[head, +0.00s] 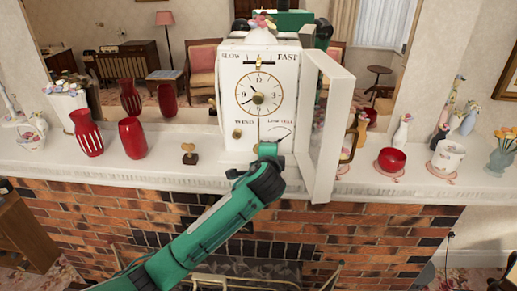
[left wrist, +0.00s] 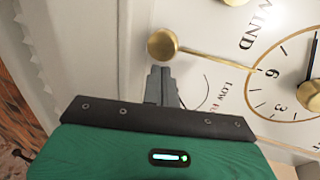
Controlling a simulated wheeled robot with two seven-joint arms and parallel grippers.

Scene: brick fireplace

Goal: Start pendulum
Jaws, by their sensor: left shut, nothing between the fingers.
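The left gripper is shut and empty at the clock's lower front. In the left wrist view its fingertips (left wrist: 160,72) are right beside the bob's edge; I cannot tell whether they touch. My right gripper is not in view.
A brass winding knob (head: 237,133) sits left of the rod. A small heart ornament (head: 189,153) and red vases (head: 132,138) stand left of the clock. A red bowl (head: 391,161) stands to the right. A mirror behind reflects the room.

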